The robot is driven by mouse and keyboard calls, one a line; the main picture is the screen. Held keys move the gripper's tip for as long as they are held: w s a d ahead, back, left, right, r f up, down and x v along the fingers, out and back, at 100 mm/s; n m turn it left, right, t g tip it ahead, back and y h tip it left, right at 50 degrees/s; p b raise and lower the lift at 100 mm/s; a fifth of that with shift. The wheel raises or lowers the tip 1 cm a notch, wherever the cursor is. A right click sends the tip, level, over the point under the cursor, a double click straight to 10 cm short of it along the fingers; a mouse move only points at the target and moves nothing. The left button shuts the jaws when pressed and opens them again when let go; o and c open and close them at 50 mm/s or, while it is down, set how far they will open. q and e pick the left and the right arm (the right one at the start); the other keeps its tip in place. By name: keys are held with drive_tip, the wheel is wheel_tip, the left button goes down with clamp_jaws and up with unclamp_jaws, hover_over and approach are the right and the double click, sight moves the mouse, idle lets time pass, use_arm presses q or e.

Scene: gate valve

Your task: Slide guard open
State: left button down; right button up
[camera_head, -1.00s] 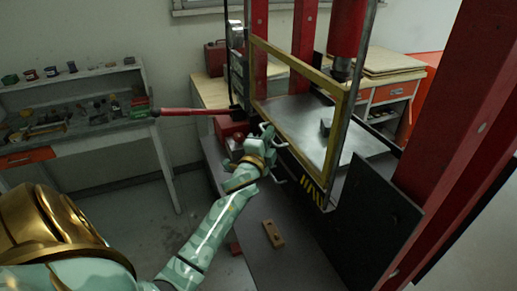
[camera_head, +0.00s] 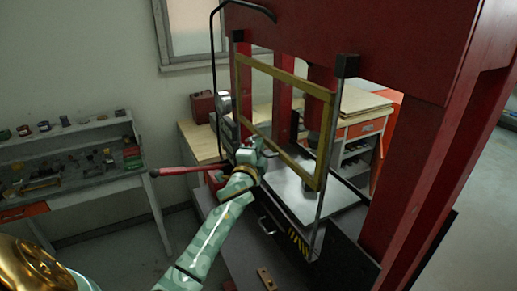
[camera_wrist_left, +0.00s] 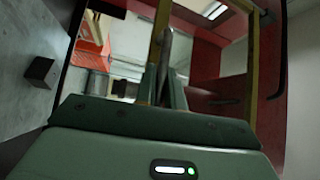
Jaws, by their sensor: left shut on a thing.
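The guard is a yellow-framed panel (camera_head: 285,74) standing upright between the press posts. Its lower edge is above the light press plate (camera_head: 290,208). My left gripper (camera_head: 256,148) is at the guard's lower left part and is shut on it; the hand hides the exact grip spot. In the left wrist view my fingers (camera_wrist_left: 163,85) close together in front of a yellow guard bar (camera_wrist_left: 159,38). My right gripper is not in view.
A red lever (camera_head: 185,170) sticks out left of the press. A bench with small items (camera_head: 75,165) stands at the left. A wooden piece (camera_head: 266,279) lies on the lower surface at the front.

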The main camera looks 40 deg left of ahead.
use_arm(q)
drive_tip(key=c, duration=1.5)
unclamp_jaws()
drive_tip(key=shift+a, duration=0.1)
drive_tip(key=b+v, duration=0.3)
drive_tip(key=v, duration=1.3)
drive_tip(key=shift+s, duration=0.15)
drive_tip(key=shift+f, duration=0.15)
